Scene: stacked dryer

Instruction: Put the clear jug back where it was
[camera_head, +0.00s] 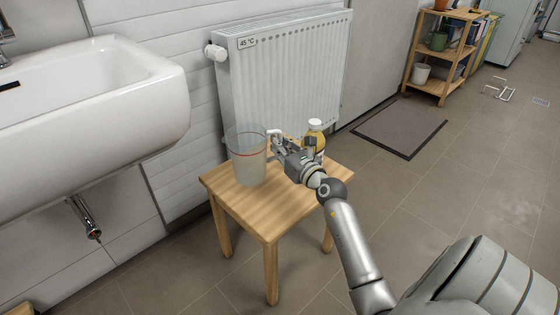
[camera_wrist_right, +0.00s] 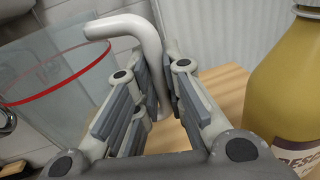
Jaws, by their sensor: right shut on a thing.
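The clear jug (camera_head: 247,168) with a red line near its rim stands upright at the left of the small wooden stool (camera_head: 265,212). In the right wrist view the jug (camera_wrist_right: 60,85) is at the left, and its white-grey handle (camera_wrist_right: 152,45) runs down between my finger pads. My right gripper (camera_head: 279,143) is shut on the handle, and it shows in the wrist view (camera_wrist_right: 165,100). I cannot tell whether the jug's base touches the stool top. My left gripper is not in view.
A yellow bottle (camera_head: 316,137) with a white cap stands on the stool just right of my right gripper. A radiator (camera_head: 285,75) is behind, and a white sink (camera_head: 95,95) is at the left. The stool's front is clear.

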